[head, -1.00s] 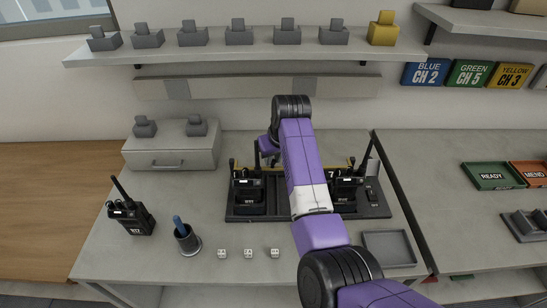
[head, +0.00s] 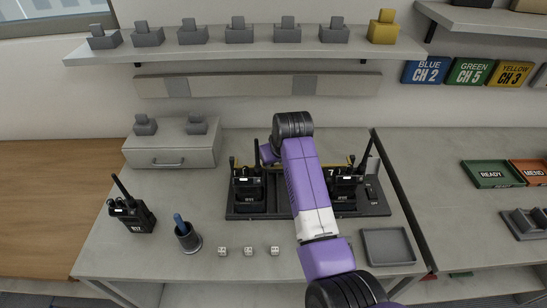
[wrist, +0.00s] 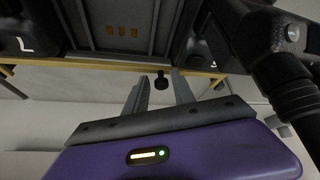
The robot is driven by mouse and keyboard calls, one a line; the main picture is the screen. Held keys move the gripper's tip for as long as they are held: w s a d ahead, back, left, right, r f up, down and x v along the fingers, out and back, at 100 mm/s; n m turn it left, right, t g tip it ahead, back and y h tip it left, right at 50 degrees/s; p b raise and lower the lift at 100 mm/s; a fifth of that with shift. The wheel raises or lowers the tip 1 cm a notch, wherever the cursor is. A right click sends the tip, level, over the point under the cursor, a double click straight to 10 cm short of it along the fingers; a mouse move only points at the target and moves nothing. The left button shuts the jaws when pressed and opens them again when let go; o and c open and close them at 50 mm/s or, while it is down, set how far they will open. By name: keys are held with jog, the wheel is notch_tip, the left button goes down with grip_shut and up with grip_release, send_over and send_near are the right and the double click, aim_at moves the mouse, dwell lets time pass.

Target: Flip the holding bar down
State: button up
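The holding bar (head: 338,166) shows in the head view as a thin yellow strip along the back of the dark radio rack (head: 286,208), partly hidden by my arm. In the wrist view the yellow bar (wrist: 100,71) crosses the picture, with a small dark knob (wrist: 161,81) near its middle. My gripper (wrist: 160,88) is open, and its two grey fingers lie on either side of the knob. I cannot tell whether they touch it. In the head view my arm hides the fingertips. Black radios stand in the rack at left (head: 248,188) and right (head: 345,188).
A loose radio (head: 131,212), a pen cup (head: 187,236) and several small white dice (head: 248,251) are on the table. A grey tray (head: 387,247) lies at front right. In the wrist view a radio's thick antenna (wrist: 291,95) is close to my gripper's right.

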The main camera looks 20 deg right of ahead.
jog(key=shift+o, duration=0.4)
jog(key=shift+w+a+r, duration=0.1)
jog(key=shift+r, duration=0.1)
jog(key=v, duration=0.7)
jog(key=shift+s+r, duration=0.25)
